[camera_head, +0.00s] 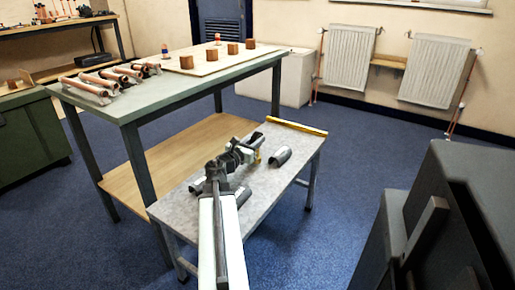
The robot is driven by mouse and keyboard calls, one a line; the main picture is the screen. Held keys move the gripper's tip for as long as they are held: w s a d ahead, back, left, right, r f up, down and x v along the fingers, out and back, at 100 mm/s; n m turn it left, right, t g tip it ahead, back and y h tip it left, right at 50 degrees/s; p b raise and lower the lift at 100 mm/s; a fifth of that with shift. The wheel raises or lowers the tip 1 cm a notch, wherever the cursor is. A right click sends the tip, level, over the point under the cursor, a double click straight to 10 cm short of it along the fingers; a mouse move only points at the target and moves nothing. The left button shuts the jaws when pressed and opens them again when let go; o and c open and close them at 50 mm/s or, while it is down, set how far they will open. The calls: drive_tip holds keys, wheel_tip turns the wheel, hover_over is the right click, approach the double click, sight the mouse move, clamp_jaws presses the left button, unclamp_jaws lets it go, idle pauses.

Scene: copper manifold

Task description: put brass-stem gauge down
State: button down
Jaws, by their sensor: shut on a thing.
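My arm reaches over a low grey-topped table (215,220) in the middle of the picture. My gripper (254,148) is at the far end of the dark wrist, over the far half of that tabletop. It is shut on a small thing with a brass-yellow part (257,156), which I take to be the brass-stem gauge. The gauge's dial is too small to make out, and the wrist partly hides it. I cannot tell whether the gauge touches the tabletop.
A grey half-round holder (281,156) stands right of my gripper. A yellow strip (297,126) edges the table's far side. A taller green bench (180,93) behind left holds copper pipes (100,81) and a board with wooden blocks (233,48). A dark grey bulk fills the lower right.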

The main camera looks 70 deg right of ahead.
drive_tip(key=shift+f, duration=0.75)
drive_tip(key=c, duration=1.3)
unclamp_jaws()
drive_tip(key=shift+r, duration=0.1)
drive_tip(key=shift+o, duration=0.2)
drive_tip(key=shift+r, duration=0.15)
